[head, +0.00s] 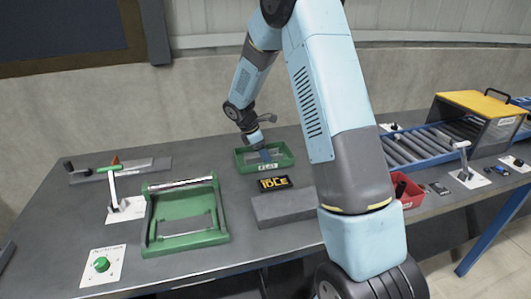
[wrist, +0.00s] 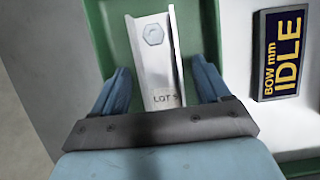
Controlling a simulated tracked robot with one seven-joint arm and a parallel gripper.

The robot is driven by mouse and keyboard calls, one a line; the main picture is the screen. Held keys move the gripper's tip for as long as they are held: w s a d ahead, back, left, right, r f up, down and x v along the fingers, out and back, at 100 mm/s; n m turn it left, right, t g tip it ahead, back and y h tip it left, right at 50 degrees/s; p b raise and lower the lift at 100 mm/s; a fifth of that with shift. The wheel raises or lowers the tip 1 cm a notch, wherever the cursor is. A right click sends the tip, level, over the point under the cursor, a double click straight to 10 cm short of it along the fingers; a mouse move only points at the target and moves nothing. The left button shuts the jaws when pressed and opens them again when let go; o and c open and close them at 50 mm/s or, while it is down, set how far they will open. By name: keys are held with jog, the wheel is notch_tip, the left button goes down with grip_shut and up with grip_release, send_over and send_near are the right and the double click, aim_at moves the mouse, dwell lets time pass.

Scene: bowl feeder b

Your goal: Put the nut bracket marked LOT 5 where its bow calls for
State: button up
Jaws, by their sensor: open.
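The nut bracket (wrist: 153,60) is a pale metal channel with a hexagonal nut at its far end and the mark "LOT 5" near its close end. It lies in a green tray (wrist: 108,25), which shows in the head view (head: 286,161) at the back middle of the bench. My gripper (wrist: 160,85) is open, with one blue finger on each side of the bracket and gaps between. In the head view my gripper (head: 264,155) is down at the tray. A dark display (wrist: 281,57) beside the tray reads "BOW mm IDLE"; it also shows in the head view (head: 274,183).
A green frame fixture (head: 149,222) with a bar stands front left, beside a lever (head: 114,190). A green button (head: 101,264) is at the front left. A grey block (head: 283,207) lies before the display. Right are a red bin (head: 407,193) and a roller conveyor (head: 410,150) with a yellow-framed housing (head: 493,122).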

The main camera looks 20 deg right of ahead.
jog(key=v, duration=1.2)
jog(key=s+d+r+m+t+y, duration=0.1)
jog(key=s+d+r+m, duration=0.1)
jog(key=s+r+m, duration=0.4)
jog(key=s+d+r+m+t+y, duration=0.1)
jog(key=s+r+m, duration=0.2)
jog(key=s, duration=0.7)
jog(key=s+d+r+m+t+y, duration=0.1)
jog(key=s+r+m, duration=0.3)
jog(key=s, duration=0.6)
jog(key=s+d+r+m+t+y, duration=0.1)
jog(key=s+r+m, duration=0.3)
jog(key=s, duration=0.7)
jog(key=shift+d+m+t+y, duration=0.3)
jog(key=shift+d+m+t, duration=0.2)
jog(key=shift+t, duration=0.3)
